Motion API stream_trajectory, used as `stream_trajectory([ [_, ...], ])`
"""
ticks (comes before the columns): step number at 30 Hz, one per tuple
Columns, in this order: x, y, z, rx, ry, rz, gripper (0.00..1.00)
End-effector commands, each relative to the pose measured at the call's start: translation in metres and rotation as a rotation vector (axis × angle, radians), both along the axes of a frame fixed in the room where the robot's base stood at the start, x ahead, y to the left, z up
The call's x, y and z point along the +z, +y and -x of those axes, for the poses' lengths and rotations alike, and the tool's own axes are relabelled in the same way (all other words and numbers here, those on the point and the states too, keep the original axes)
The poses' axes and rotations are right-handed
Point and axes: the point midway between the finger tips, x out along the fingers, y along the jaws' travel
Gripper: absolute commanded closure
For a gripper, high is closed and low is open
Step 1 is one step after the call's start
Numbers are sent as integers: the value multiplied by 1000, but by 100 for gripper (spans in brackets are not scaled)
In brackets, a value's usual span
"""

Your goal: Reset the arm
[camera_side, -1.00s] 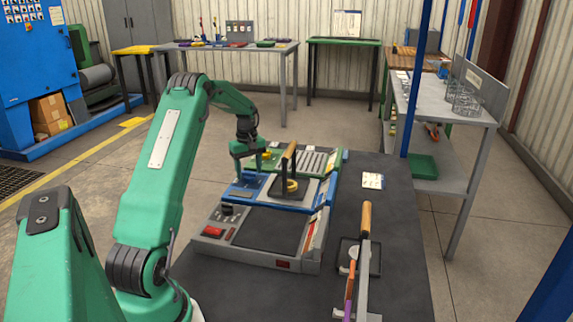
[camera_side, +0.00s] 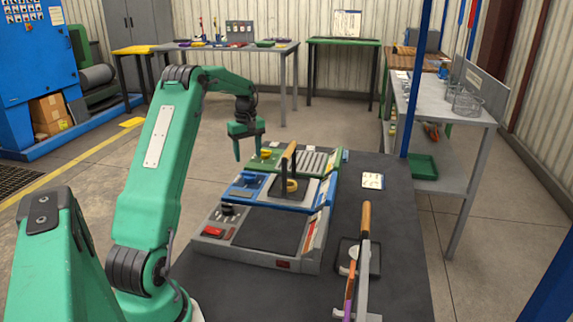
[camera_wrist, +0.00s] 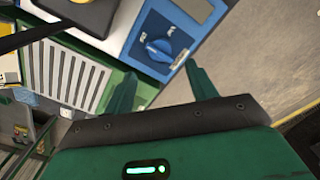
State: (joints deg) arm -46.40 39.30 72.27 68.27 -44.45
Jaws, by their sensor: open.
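My gripper (camera_side: 248,156) is green, with its fingers pointing down and apart. It is empty and above the left part of the consoles on the dark table (camera_side: 385,225). In the wrist view my gripper (camera_wrist: 160,70) shows two spread fingers with nothing between them. Past the fingertips lies the blue console (camera_side: 240,187), whose blue panel bears a round blue knob (camera_wrist: 158,48). The green console (camera_side: 318,159) stands behind it, and the grey console (camera_side: 262,228) stands in front.
A dark tray with a yellow piece (camera_side: 291,186) and an upright wooden handle (camera_side: 289,150) sits on the blue console. Long-handled tools (camera_side: 364,262) lie at the table's right. A white card (camera_side: 372,181) lies farther back. The space above my gripper looks clear.

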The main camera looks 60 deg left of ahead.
Motion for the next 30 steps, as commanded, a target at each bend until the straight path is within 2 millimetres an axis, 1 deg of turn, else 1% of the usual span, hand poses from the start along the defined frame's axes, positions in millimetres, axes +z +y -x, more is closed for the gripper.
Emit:
stream_trajectory([
  [5, 9, -11, -4, -34, -8, -8, 43],
  [8, 21, -26, -8, -79, -18, -18, 43],
  [11, 36, -46, -12, -142, -31, -34, 43],
  [14, 53, -71, -16, -218, -49, -51, 43],
  [15, 60, -82, -16, -250, -55, -57, 43],
  [20, 84, -123, -16, -377, -83, -87, 43],
  [26, 109, -175, -8, -537, -118, -124, 43],
  [30, 124, -211, 3, -652, -145, -149, 43],
])
